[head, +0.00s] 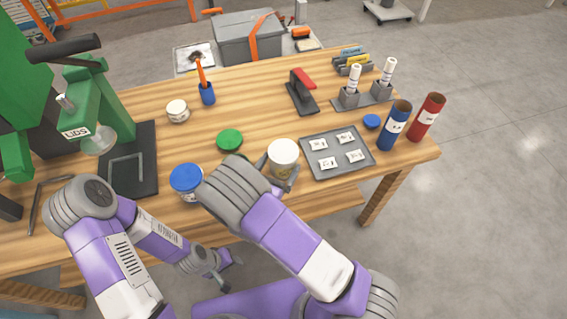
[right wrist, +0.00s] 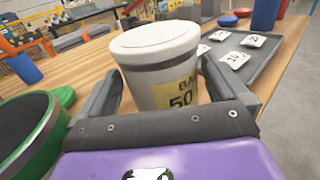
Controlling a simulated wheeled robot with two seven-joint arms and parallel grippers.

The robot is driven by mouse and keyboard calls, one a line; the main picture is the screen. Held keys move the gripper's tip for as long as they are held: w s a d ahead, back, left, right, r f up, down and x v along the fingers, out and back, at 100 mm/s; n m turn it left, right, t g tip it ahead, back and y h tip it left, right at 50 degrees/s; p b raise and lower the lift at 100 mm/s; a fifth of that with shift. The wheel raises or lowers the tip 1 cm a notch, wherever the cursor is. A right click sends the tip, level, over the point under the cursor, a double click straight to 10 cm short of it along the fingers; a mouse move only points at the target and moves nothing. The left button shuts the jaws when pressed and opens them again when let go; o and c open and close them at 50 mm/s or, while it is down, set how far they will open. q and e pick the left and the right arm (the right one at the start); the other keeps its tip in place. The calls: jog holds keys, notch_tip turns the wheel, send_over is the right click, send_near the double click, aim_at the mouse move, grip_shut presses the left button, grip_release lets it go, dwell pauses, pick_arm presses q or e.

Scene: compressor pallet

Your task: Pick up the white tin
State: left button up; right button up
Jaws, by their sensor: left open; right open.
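The white tin (head: 283,155) stands upright on the wooden table, left of the grey tray. In the right wrist view the white tin (right wrist: 160,62) has its white lid on and a yellow label partly reading "50". My right gripper (head: 280,170) is open, with one finger on each side of the tin; it also shows in the right wrist view (right wrist: 160,88). I cannot tell whether either finger touches the tin. My left gripper (head: 226,272) is open and empty, low in front of the table's near edge.
The grey tray (head: 312,172) with several labelled packets lies right of the tin. A blue-lidded tin (head: 186,180) and green lid (head: 229,139) are to the left. A green-rimmed container (right wrist: 30,140) is close to my right gripper. Blue and red cylinders (head: 394,127) (head: 427,118) stand at the right.

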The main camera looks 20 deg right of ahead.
jog(key=shift+x, duration=0.85)
jog(key=shift+c, duration=0.3)
jog(key=c, duration=0.8)
jog(key=shift+o, duration=0.2)
jog(key=shift+r, duration=0.1)
